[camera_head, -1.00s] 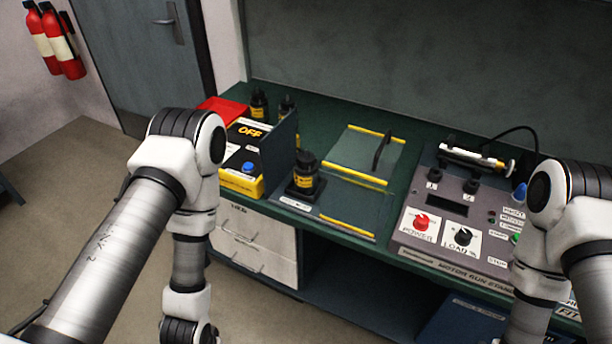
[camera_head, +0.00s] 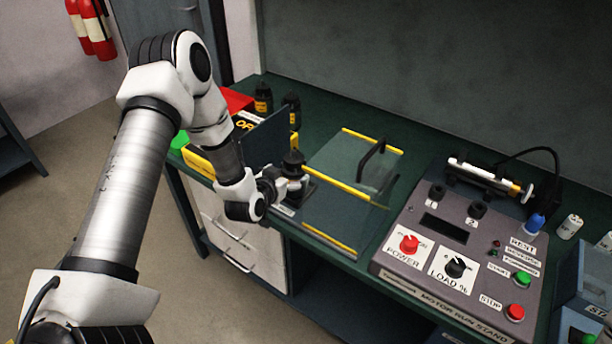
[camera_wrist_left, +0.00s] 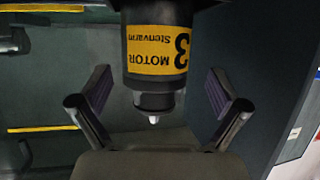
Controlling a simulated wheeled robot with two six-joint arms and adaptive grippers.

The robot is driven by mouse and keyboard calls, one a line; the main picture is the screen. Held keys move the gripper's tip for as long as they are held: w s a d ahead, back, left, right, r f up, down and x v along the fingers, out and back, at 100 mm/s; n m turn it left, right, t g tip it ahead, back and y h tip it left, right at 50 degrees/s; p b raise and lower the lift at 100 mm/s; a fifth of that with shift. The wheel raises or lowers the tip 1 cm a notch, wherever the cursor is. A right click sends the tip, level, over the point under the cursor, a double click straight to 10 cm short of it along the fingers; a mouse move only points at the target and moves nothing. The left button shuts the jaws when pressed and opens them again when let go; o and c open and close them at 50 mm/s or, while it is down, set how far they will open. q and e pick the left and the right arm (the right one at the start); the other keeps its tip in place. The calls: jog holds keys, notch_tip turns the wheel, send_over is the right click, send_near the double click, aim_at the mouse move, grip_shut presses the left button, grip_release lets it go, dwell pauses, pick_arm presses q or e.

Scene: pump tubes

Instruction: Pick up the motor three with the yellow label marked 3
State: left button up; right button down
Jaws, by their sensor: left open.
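Motor three is a black cylinder (camera_head: 293,158) standing upright at the left part of the green bench. In the left wrist view its yellow label (camera_wrist_left: 158,50) reads "MOTOR 3", upside down, and its pale shaft tip points toward the bottom of the picture. My left gripper (camera_head: 292,183) is at the motor in the head view and hides part of its lower body. In the wrist view its two open fingers (camera_wrist_left: 160,92) stand on either side of the motor, with gaps left and right. My right gripper is not in view.
A dark upright panel (camera_head: 266,138) stands close left of the motor. Two other dark motors (camera_head: 263,96) (camera_head: 291,109) stand behind it. A clear cover with yellow edges and a black handle (camera_head: 372,158) lies right. The motor run stand (camera_head: 455,245) is further right.

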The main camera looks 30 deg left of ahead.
aim_at(297, 170)
pick_arm(q)
jog(key=x, duration=0.2)
jog(key=p+x, duration=0.1)
jog(key=x, duration=0.2)
jog(key=shift+w+d+f, duration=0.2)
jog(key=shift+w+d, duration=0.05)
jog(key=shift+d, duration=0.05)
jog(key=shift+w+a+f, duration=0.1)
jog(key=shift+c, duration=1)
jog(key=c, duration=1.6)
jog(key=shift+c, duration=0.2)
